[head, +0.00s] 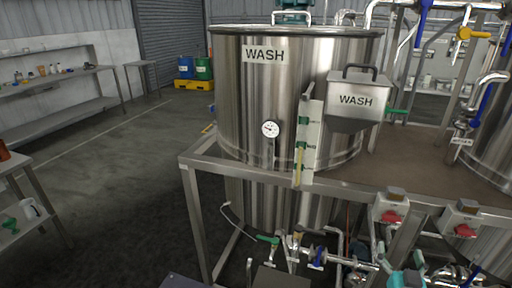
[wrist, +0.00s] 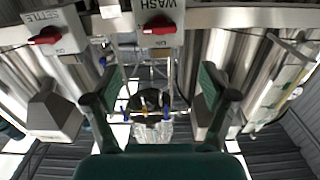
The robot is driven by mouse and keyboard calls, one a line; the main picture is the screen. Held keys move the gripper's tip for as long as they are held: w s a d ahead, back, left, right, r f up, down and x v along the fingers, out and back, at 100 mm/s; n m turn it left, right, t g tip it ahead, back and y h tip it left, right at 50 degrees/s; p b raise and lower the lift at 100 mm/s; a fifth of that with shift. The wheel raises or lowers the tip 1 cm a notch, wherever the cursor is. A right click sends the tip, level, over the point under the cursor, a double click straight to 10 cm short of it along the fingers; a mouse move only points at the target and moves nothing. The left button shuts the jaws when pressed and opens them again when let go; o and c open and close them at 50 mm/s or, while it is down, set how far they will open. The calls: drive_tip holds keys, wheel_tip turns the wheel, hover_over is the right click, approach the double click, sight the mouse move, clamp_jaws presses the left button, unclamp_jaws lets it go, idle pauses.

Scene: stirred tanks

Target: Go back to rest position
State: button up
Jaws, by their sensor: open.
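My gripper (wrist: 158,92) is open and empty in the wrist view, its two green-padded fingers spread well apart. Between and beyond the fingers I see pipework and valves, with nothing held. The wrist picture is upside down. A wash switch box (wrist: 158,20) with a red knob is above the fingers in that view, and a settle switch box (wrist: 50,35) is to its left. In the head view teal and green parts at the bottom right, below the switch boxes, look like my gripper, partly cut off by the frame edge.
The steel wash tank (head: 235,110) stands on a metal frame (head: 200,170) in the head view. Two switch boxes (head: 391,208) (head: 461,218) sit on its front rail. Pipes and valves (head: 318,256) crowd below. Open floor (head: 120,180) lies left, beyond shelves (head: 70,78).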

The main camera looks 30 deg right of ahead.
drive_tip(key=s+a+f+n+t+y, duration=0.1)
drive_tip(key=a+f+n+t+y, duration=0.2)
drive_tip(key=a, duration=0.8)
drive_tip(key=s+a+f+n+y, duration=0.1)
drive_tip(key=a+f+y, duration=0.2)
drive_tip(key=a+f, duration=0.5)
drive_tip(key=s+a+r+n+y, duration=0.1)
drive_tip(key=s+a+n+y, duration=0.5)
drive_tip(key=s+a, duration=0.8)
drive_tip(key=shift+s+a+r+y, duration=0.4)
drive_tip(key=shift+a+y, duration=0.5)
drive_tip(key=shift+a, duration=0.75)
